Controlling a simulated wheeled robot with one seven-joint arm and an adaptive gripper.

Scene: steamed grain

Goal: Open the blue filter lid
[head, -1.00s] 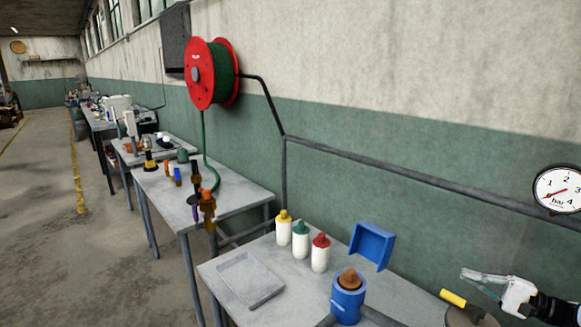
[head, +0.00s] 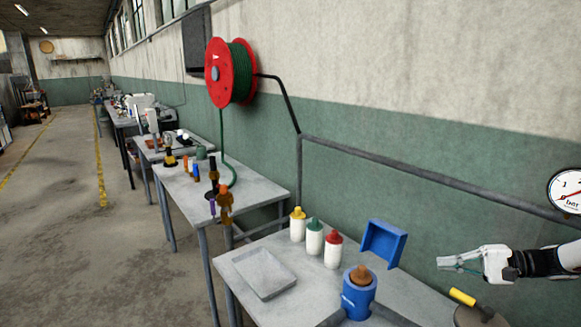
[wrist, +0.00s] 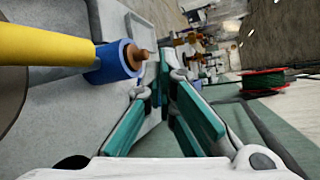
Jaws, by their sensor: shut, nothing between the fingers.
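The blue filter (head: 358,304) is an upright blue cylinder at the front of the near table, with a brown knobbed piece (head: 360,275) on top. It also shows in the wrist view (wrist: 108,66), lying sideways in the picture. A blue tray-like piece (head: 382,243) is behind it, near the wall; I cannot tell whether it is the lid or a separate holder. My gripper (head: 447,263) is at the right in the head view, raised and apart from the filter. Its teal-padded fingers (wrist: 165,82) are shut and empty.
Bottles with yellow (head: 298,224), green (head: 314,236) and red (head: 333,249) caps stand left of the filter. A grey tray (head: 264,290) lies at the table's left. A yellow handle (head: 462,297) is below my gripper. A hose reel (head: 230,72) hangs on the wall.

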